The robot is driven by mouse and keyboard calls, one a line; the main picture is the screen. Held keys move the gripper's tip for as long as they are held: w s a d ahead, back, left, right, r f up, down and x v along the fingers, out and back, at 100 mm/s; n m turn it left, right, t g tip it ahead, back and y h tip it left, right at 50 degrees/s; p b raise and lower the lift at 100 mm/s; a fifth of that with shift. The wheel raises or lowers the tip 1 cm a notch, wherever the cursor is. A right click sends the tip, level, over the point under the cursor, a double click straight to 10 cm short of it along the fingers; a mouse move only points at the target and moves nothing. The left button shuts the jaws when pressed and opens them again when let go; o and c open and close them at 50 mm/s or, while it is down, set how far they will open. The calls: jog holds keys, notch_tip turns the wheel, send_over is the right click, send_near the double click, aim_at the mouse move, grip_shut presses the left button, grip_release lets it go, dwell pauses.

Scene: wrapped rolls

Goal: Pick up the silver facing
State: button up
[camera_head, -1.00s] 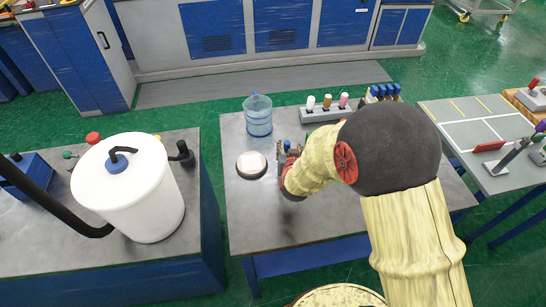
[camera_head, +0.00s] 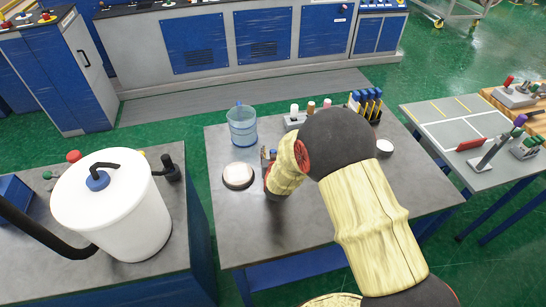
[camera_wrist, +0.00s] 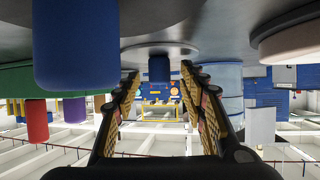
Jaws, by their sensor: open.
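I cannot tell for certain which thing is the silver facing. In the wrist view, which shows the table overhead, a flat grey round piece (camera_wrist: 128,46) with a blue knob (camera_wrist: 158,68) lies ahead, between my fingers in the picture. My gripper (camera_wrist: 160,72) is open, with a finger on each side of that view; no contact shows. In the head view my gripper (camera_head: 268,158) is low over the grey table (camera_head: 300,230), mostly hidden by my arm. A round dark-rimmed disc with a pale top (camera_head: 238,174) lies just left of it.
A clear blue container (camera_head: 242,126) stands behind the disc. A rack with pale, orange and pink tops (camera_head: 295,118) and a holder with blue-handled tools (camera_head: 367,103) stand at the back. A small white round piece (camera_head: 384,147) lies right. The front table is clear.

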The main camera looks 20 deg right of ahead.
jog(key=shift+c, duration=0.6)
grip_shut()
